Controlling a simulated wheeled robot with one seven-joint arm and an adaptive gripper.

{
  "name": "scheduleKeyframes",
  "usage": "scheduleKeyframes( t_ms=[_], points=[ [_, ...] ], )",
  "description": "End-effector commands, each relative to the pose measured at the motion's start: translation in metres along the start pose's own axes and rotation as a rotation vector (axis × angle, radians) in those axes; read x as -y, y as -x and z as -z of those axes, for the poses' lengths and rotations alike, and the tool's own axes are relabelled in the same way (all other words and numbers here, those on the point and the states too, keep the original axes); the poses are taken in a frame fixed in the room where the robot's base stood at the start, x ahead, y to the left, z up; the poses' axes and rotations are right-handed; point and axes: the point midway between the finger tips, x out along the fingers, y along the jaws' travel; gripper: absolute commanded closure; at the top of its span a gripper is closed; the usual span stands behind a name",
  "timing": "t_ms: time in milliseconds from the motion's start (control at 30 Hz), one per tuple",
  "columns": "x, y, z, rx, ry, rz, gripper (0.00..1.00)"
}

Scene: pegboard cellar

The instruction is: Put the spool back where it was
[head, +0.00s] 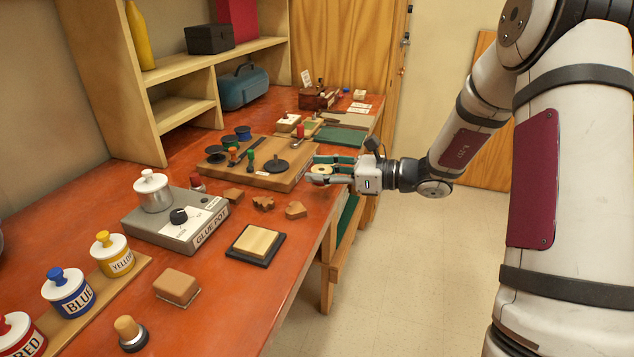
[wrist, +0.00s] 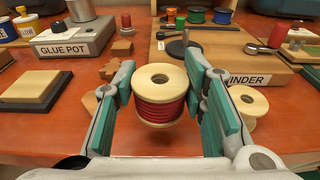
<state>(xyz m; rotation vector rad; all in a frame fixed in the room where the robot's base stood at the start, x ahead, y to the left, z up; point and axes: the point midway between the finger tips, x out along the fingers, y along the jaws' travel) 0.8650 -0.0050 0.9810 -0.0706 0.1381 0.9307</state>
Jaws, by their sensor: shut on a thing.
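A wooden spool wound with red thread (wrist: 160,97) is between the fingers of my gripper (wrist: 164,108) in the wrist view. My gripper is shut on it, and its upper flange faces the camera. In the head view my gripper (head: 330,168) is at the table's right edge, beside the winder board (head: 292,181), and the pale top of the spool (head: 320,169) shows between the fingers. The winder board (wrist: 205,62) lies beyond the spool in the wrist view. A second pale wooden spool (wrist: 251,104) stands right of my right finger, partly hidden by it.
The glue pot box (head: 178,218), small brown wooden pieces (head: 263,203) and a block on a dark pad (head: 255,242) lie left and in front. Coloured spools (head: 243,132) stand on the winder board's far side. A green mat (head: 341,136) lies beyond. Bare red tabletop shows at front.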

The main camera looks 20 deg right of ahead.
Motion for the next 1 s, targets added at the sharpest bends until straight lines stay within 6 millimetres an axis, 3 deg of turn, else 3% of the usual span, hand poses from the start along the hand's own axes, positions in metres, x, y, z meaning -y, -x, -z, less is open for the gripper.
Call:
scheduleKeyframes(
  t_ms=[267,500,900,933,1000],
  points=[
    [0.012,-0.016,0.000,0.000,0.000,0.000,0.79],
    [0.013,-0.021,0.033,-0.001,-0.003,0.000,0.79],
    [0.013,-0.022,0.038,0.000,-0.001,0.001,0.79],
    [0.013,-0.022,0.038,0.000,-0.001,0.001,0.59],
    [0.013,-0.021,0.038,0.000,-0.001,0.001,0.44]
  ],
)
